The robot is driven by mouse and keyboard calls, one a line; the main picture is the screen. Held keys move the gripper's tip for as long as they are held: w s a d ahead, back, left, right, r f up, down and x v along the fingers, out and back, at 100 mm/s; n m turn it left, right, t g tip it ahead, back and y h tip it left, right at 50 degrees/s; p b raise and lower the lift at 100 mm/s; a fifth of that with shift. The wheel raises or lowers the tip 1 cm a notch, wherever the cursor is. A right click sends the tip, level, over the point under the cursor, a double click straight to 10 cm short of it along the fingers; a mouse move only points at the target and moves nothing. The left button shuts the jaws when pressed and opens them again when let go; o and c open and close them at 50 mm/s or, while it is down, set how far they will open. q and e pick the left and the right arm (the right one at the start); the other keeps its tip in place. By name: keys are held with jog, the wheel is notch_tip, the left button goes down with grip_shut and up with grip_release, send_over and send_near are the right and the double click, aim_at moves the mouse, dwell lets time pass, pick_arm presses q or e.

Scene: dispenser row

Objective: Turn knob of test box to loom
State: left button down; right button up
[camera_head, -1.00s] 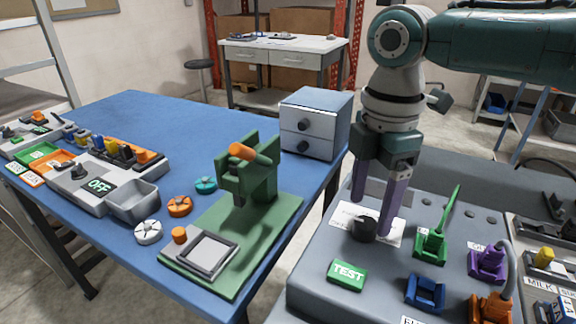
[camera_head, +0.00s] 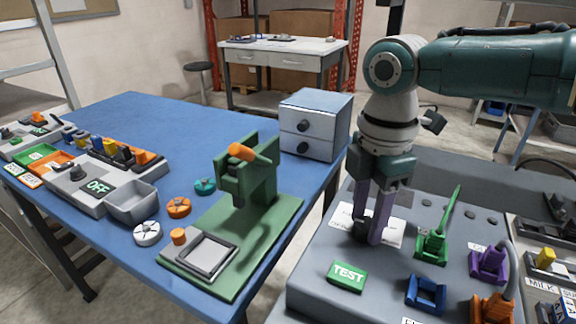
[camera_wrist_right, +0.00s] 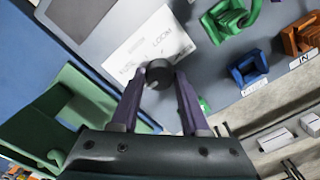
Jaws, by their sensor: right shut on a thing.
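The test box (camera_head: 312,283) is a grey slanted panel at the right, with a green TEST label (camera_head: 347,276). Its dark round knob (camera_head: 360,229) stands on a white label card (camera_head: 393,235); the word LOOM shows on the card in the right wrist view (camera_wrist_right: 150,42). My right gripper (camera_head: 368,238) points down with its purple fingers closed on the knob. In the right wrist view the knob (camera_wrist_right: 158,74) sits between the fingertips. The way the knob points is hard to tell behind the fingers. My left gripper is not in view.
Green (camera_head: 431,246), purple (camera_head: 487,264), blue (camera_head: 425,293) and orange (camera_head: 490,308) connectors sit on the panel right of the knob. A green press stand (camera_head: 270,222) is on the blue table (camera_head: 130,112) to the left. A drawer cabinet (camera_head: 314,126) stands behind.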

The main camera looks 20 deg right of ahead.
grip_shut()
jog(key=shift+m, duration=0.3)
jog(key=shift+r+m+p, duration=0.1)
jog(key=shift+m+p, duration=0.65)
jog(key=shift+m, duration=0.05)
jog(key=m+p, duration=0.2)
jog(key=m, duration=0.1)
jog(key=shift+a+m, duration=0.1)
jog(key=shift+m, duration=0.2)
jog(key=m+p, duration=0.1)
jog(key=m, duration=0.3)
jog(key=shift+p, duration=0.3)
jog(key=m+p, duration=0.1)
jog(key=m, duration=0.4)
jog(key=m+p, duration=0.1)
jog(key=m, duration=1.1)
jog(key=shift+p, duration=0.4)
